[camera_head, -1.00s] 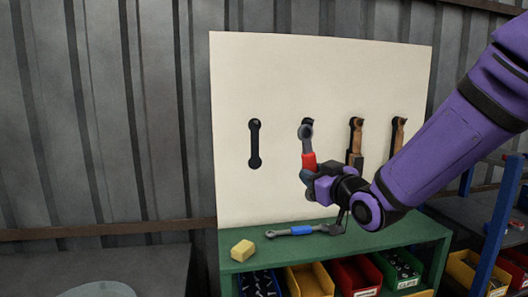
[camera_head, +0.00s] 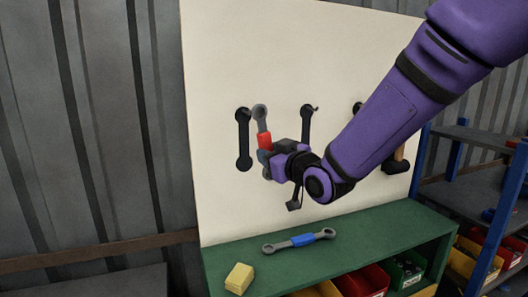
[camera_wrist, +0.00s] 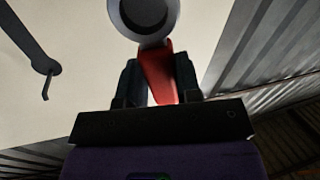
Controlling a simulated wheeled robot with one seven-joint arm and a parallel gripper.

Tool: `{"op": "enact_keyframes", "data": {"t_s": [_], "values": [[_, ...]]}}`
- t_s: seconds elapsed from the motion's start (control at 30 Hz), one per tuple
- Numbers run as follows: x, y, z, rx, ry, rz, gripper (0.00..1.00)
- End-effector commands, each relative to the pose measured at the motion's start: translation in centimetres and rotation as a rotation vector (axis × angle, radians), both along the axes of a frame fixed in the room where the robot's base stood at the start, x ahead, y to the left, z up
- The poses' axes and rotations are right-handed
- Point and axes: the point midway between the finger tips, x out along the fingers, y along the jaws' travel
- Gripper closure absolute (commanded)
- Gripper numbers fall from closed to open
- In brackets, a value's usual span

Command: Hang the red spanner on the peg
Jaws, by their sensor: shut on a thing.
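The red spanner (camera_head: 263,138) is grey at its ring end with a red middle. My gripper (camera_head: 268,160) is shut on it and holds it nearly upright, ring end up, in front of the white board (camera_head: 275,60). The spanner is just right of the leftmost black spanner outline (camera_head: 243,140). A second black outline (camera_head: 307,125) is farther right, with a small peg at its top (camera_head: 315,108). In the wrist view the grey ring (camera_wrist: 150,14) and red handle (camera_wrist: 158,75) show between the fingers. An outline with a thin peg (camera_wrist: 46,88) shows at left there.
A spanner with a blue middle (camera_head: 302,240) and a yellow block (camera_head: 239,278) lie on the green bench top (camera_head: 370,240). Partly hidden tools (camera_head: 398,160) hang at the board's right, behind my arm. Blue shelving (camera_head: 425,160) and several bins stand at right.

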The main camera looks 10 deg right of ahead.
Motion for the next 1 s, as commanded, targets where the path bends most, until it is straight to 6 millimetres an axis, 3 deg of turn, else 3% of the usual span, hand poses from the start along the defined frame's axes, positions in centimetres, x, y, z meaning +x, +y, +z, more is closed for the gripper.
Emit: {"op": "enact_keyframes", "data": {"t_s": [1.0], "values": [[4.9, 1.0, -0.5, 0.000, 0.000, 0.000, 0.97]]}}
